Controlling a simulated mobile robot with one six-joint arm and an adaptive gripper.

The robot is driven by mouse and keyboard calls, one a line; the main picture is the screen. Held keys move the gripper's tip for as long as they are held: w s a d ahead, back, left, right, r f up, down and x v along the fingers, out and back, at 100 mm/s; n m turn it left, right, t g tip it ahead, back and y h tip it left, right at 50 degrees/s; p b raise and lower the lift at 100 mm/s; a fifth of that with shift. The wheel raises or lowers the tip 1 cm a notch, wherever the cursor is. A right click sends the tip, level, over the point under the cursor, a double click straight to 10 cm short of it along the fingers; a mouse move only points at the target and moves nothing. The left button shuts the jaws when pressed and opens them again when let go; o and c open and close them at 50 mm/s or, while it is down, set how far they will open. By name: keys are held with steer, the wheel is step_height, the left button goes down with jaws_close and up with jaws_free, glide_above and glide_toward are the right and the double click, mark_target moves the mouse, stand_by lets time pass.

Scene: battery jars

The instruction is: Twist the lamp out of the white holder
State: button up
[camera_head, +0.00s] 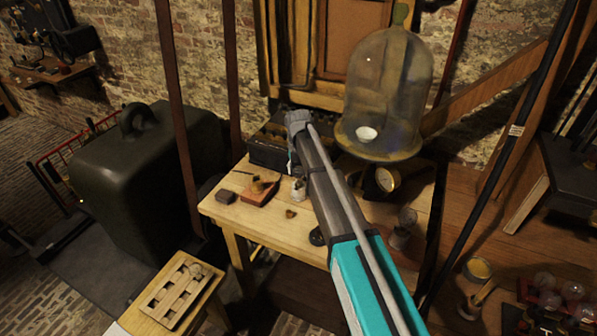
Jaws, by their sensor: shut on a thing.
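My gripper (294,168) points down over the wooden workbench (260,222), at the far end of my grey and teal arm. It is small here and partly hidden by my arm. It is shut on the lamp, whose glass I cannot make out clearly. The small white holder (299,189) stands on the bench directly under my gripper. Whether the lamp still sits in the holder I cannot tell.
A large glass bell jar (388,85) stands behind and right of my arm, above a round gauge (387,179). A glass piece (405,226) is right of my arm. A reddish-brown block (260,190) lies left of the holder. The bench's front left is mostly clear.

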steer(key=shift+r+p, duration=0.8)
steer(key=shift+r, duration=0.1)
stand_by(0.3)
steer(key=shift+r+p, duration=2.5)
